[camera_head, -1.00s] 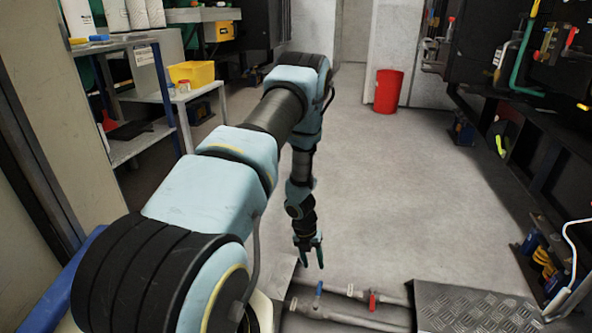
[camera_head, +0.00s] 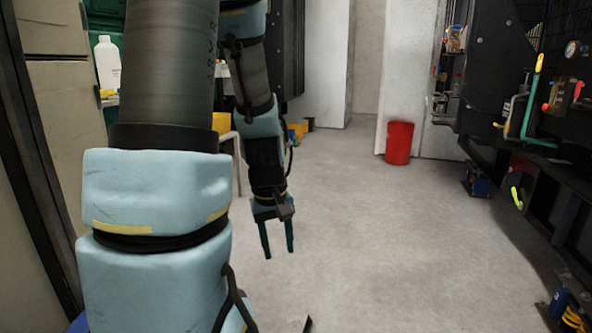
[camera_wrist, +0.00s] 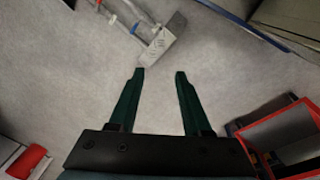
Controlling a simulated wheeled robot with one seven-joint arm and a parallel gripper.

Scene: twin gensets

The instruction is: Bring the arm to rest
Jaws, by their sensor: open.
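My gripper (camera_head: 278,254) hangs pointing down in the head view, left of the middle, over the bare floor. Its two green fingers are apart with nothing between them. In the wrist view my gripper (camera_wrist: 160,75) is also open and empty, with grey floor beyond the fingertips. My arm is raised and bent, and its upper links fill the left of the head view. They hide much of the shelving behind.
A red bin (camera_head: 398,143) stands at the back by the white wall. A white bottle (camera_head: 107,65) stands at the left. The middle floor (camera_head: 370,240) is clear. Pipes (camera_wrist: 130,15) show in the wrist view.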

